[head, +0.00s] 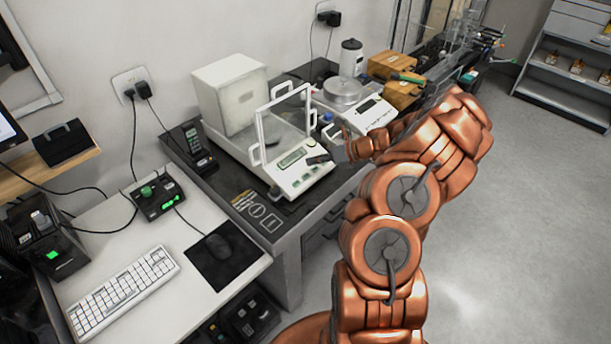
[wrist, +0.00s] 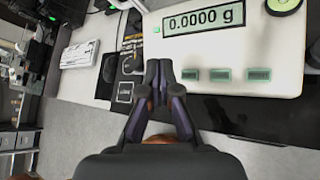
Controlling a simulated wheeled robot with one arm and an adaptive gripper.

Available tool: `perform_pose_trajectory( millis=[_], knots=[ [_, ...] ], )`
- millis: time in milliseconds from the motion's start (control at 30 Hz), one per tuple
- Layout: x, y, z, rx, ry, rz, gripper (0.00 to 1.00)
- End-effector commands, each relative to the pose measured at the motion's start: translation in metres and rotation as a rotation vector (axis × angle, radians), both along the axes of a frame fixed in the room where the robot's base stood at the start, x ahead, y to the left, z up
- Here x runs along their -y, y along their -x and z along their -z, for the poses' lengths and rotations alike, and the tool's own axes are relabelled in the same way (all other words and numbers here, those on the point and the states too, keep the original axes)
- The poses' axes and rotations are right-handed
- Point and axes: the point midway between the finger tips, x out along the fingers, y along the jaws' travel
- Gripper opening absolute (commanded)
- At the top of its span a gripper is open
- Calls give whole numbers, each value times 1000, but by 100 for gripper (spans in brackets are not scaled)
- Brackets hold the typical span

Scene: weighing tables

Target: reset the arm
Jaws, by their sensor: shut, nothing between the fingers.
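My copper-coloured arm (head: 408,195) reaches from the lower middle up and bends over the dark weighing table. My gripper (wrist: 158,84) is in the middle of the wrist view, its two dark fingers together and empty. In the head view my gripper (head: 322,158) is small and partly lost against the front of the white balance. The balance (wrist: 228,50) fills the upper right of the wrist view, with its display (wrist: 204,19) reading 0.0000 g. Whether the fingers touch the balance I cannot tell.
The enclosed balance (head: 232,92) stands behind my gripper. A second balance (head: 360,104) and wooden boxes (head: 394,68) stand beyond. A white desk holds a keyboard (head: 124,288) and a mouse (head: 218,246). The grey floor (head: 500,230) at right is clear.

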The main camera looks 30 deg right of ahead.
Motion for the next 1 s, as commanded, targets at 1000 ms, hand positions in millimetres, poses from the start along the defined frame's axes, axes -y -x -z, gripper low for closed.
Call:
perform_pose_trajectory(
  millis=[1000],
  knots=[
    [-167,20,-104,292,313,-649,0]
  ],
)
